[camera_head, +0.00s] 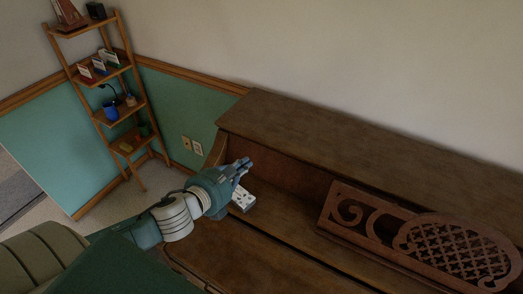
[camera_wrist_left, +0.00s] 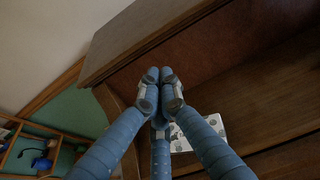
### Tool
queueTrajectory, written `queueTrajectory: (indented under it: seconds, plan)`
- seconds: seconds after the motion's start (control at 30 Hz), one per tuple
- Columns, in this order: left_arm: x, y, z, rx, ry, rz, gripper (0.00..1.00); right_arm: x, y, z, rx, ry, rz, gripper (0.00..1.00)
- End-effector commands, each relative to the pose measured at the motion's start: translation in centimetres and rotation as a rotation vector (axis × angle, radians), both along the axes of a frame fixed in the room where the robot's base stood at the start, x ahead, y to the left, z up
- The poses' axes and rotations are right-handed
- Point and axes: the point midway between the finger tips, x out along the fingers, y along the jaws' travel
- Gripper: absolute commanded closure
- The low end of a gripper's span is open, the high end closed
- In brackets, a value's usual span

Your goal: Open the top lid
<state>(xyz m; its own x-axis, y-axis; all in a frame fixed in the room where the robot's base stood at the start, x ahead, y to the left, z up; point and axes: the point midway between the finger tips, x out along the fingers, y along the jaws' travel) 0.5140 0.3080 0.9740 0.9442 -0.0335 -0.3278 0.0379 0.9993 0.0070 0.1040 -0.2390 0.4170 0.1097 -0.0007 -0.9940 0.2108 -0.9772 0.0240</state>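The piano's top lid (camera_head: 345,138) is a long brown wooden board lying closed along the wall in the head view. Its left end and front edge also show in the left wrist view (camera_wrist_left: 125,40). My left gripper (camera_head: 246,165) is in front of the piano's left end, just below the lid's front edge. In the left wrist view its blue fingers (camera_wrist_left: 160,76) come together at the tips with nothing between them. They look apart from the lid, though the exact gap is hard to tell. My right gripper is not in view.
A carved music stand (camera_head: 420,235) leans on the piano front at right. A white patterned item (camera_head: 242,198) lies on the ledge under my left gripper. A wooden shelf (camera_head: 107,107) with small items stands at left. The wall runs behind the piano.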

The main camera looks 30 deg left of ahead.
Motion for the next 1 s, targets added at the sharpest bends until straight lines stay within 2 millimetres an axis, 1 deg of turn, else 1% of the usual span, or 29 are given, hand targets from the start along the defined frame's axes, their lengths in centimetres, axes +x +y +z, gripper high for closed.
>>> queueTrajectory:
  seconds: [0.1, 0.23, 0.37, 0.5, 0.67, 1.0]
  plan:
    - [1.6, 0.0, -0.3, -0.005, -0.003, 0.004, 1.0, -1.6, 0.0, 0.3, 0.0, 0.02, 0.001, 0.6]
    - [3.8, -0.1, -1.0, -0.007, -0.002, 0.005, 1.0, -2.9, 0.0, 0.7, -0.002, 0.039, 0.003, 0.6]
    - [5.9, -0.2, -1.7, -0.009, -0.002, 0.005, 1.0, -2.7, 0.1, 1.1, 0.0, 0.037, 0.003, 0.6]
    - [7.5, -0.3, -2.5, -0.008, 0.0, 0.005, 1.0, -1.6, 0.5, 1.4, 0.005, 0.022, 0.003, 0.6]
    - [8.4, -0.4, -2.9, -0.006, 0.001, 0.003, 1.0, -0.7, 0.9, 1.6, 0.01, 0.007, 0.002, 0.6]
    - [8.6, -0.4, -3.0, -0.007, 0.002, 0.002, 1.0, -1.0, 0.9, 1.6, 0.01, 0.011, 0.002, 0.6]
